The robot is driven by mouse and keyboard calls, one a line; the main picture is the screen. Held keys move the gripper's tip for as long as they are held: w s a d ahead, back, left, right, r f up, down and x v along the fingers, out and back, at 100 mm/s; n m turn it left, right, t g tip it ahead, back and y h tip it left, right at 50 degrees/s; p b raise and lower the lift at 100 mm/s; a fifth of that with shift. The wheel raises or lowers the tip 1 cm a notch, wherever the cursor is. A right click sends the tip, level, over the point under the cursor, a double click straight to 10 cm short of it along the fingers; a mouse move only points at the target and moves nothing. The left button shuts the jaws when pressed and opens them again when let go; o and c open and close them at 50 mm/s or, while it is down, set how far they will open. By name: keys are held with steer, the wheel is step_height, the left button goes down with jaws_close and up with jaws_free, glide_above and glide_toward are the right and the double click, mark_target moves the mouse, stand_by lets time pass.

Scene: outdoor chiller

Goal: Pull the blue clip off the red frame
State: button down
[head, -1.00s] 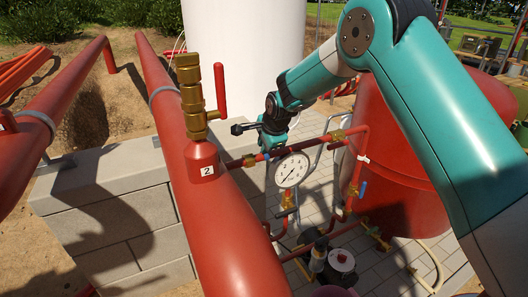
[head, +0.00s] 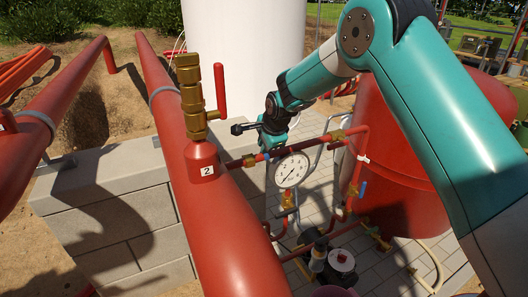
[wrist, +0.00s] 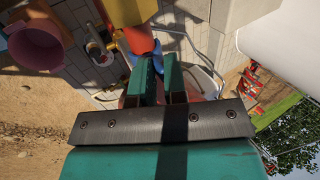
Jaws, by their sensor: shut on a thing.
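My gripper (head: 270,146) is at the red pipe frame (head: 320,144), just behind the pressure gauge. In the wrist view its two green fingers (wrist: 160,78) are close together, shut on the blue clip (wrist: 157,48). Only a small blue part shows beyond the fingertips, next to the red pipe (wrist: 138,40); the fingers hide the rest. I cannot tell whether the clip still touches the pipe.
A white-faced gauge (head: 292,170) sits close by my gripper. A thick red pipe (head: 225,220) with a brass valve (head: 190,95) and red lever is to the left. A red tank (head: 400,170) stands right and a white tank (head: 245,50) behind.

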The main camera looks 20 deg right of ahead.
steer(key=shift+w+r, duration=0.1)
steer(key=shift+r, duration=0.15)
steer(key=shift+r+p, duration=1.3)
steer(key=shift+r, duration=0.6)
stand_by(1.4)
